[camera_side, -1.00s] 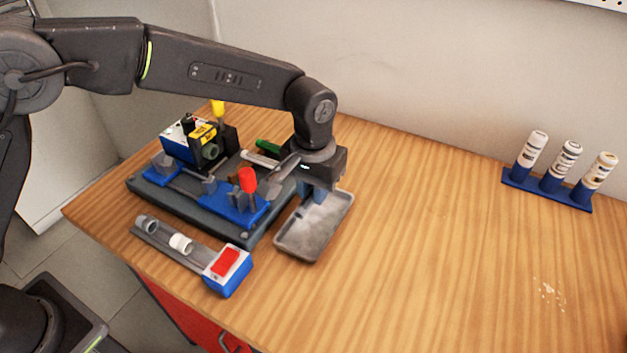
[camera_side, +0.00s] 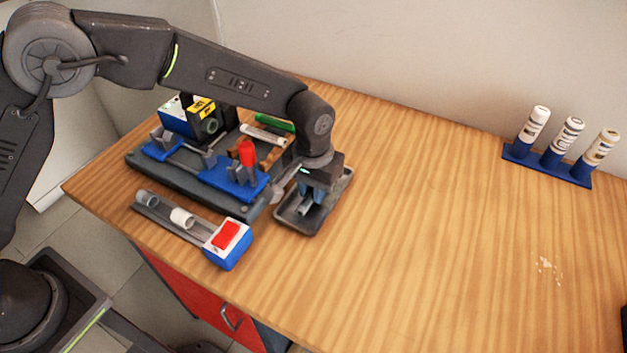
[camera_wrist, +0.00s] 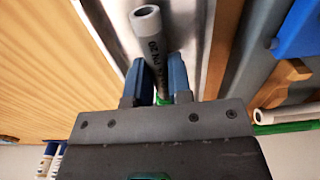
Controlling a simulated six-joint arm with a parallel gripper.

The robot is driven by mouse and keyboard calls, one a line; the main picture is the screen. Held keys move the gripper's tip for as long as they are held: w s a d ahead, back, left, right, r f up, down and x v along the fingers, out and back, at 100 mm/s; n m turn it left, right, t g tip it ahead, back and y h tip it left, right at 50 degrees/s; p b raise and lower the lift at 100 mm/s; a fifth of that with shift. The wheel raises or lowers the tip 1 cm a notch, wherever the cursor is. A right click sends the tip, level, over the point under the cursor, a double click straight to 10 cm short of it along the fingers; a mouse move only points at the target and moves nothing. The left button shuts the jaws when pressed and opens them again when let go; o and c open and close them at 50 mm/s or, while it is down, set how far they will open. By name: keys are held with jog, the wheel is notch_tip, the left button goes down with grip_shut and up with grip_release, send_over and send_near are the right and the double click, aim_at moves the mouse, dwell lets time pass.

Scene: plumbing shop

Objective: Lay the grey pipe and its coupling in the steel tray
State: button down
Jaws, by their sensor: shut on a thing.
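The steel tray (camera_side: 283,224) lies on the bench beside the fixture board. My gripper (camera_side: 313,193) points down into the tray, with its fingers low inside the rim. In the wrist view my gripper (camera_wrist: 156,62) has its two blue fingers shut on the grey pipe (camera_wrist: 152,45). The pipe's open end points away from my gripper, over the metallic tray (camera_wrist: 186,20). The pipe's grey end looks a little wider, but I cannot tell for sure whether that is the coupling. A bit of green shows between the fingers. Whether the pipe touches the tray floor is hidden.
The dark fixture board (camera_side: 160,178) with blue holders and a red-capped part (camera_side: 247,153) stands close left of the tray. A rail with a red-buttoned box (camera_side: 228,243) lies in front. A blue stand (camera_side: 547,166) holds three bottles at right. The bench between is clear.

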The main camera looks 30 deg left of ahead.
jog(key=shift+f, duration=0.2)
jog(key=c, duration=1)
grip_release()
jog(key=shift+o, duration=0.2)
jog(key=shift+r, duration=0.15)
notch_tip(320, 180, up, 14)
jog(key=shift+s, duration=0.15)
